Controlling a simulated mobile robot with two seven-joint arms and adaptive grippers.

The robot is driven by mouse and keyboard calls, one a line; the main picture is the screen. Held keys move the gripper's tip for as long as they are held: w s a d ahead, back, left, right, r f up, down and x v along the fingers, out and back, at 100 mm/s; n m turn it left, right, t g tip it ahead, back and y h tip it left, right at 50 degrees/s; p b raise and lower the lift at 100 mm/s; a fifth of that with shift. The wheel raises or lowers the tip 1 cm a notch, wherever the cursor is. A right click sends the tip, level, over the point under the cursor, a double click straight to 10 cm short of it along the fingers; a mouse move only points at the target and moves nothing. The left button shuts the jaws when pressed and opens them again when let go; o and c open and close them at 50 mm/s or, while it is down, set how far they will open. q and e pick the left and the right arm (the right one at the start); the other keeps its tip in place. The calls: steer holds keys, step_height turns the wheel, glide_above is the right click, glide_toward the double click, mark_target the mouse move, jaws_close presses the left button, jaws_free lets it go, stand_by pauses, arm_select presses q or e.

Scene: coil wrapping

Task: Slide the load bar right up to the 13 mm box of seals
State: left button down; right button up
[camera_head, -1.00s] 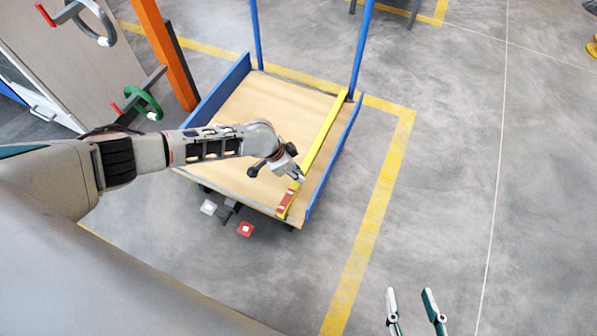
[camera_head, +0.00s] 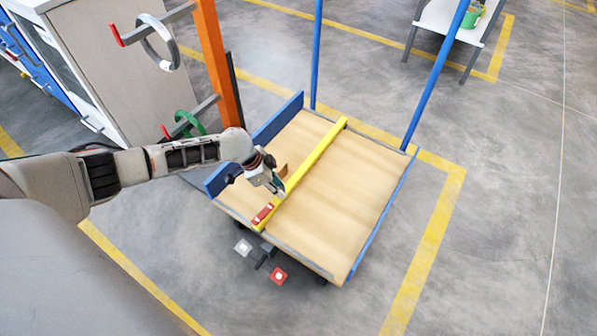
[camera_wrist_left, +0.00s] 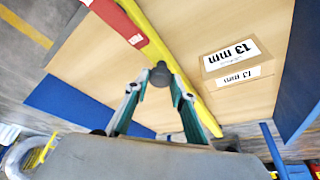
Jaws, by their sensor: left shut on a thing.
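The load bar (camera_head: 309,168) is a long yellow bar with a red end part (camera_head: 263,213). It lies across the cart's wooden deck, towards the left side. My left gripper (camera_head: 277,187) is shut on the bar near its red end. In the left wrist view, the fingers (camera_wrist_left: 160,78) close around a dark knob at the bar (camera_wrist_left: 178,68). The cardboard 13 mm box (camera_wrist_left: 236,66) stands close beside the bar, with a narrow gap seeming to show. In the head view, this box (camera_head: 282,170) is partly hidden by my gripper. My right gripper is out of view.
The cart deck (camera_head: 340,205) is bare right of the bar. Blue side boards (camera_head: 277,119) and blue posts (camera_head: 318,55) border it. An orange post (camera_head: 216,62) with hooks holding rings stands left. Red (camera_head: 278,275) and white (camera_head: 242,247) pedals are at the cart's near edge.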

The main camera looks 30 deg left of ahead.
arm_select(q)
steer(key=a, duration=0.2)
steer(key=a+b, duration=0.1)
steer(key=a, duration=0.4)
steer(key=shift+s+f+b, duration=0.15)
steer(key=shift+f+b, duration=0.15)
steer(key=shift+f, duration=0.1)
steer(key=shift+a+r, duration=0.25)
steer(key=shift+a, duration=0.5)
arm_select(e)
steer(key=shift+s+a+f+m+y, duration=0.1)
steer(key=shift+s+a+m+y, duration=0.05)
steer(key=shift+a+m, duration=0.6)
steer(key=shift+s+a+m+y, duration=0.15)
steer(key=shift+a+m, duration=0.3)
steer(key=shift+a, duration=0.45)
arm_select(q)
steer(key=c, duration=1.7)
jaws_free()
steer(key=shift+w, duration=0.2)
steer(key=shift+r, duration=0.1)
steer(key=v, duration=1.2)
steer(key=shift+w+d, duration=0.1)
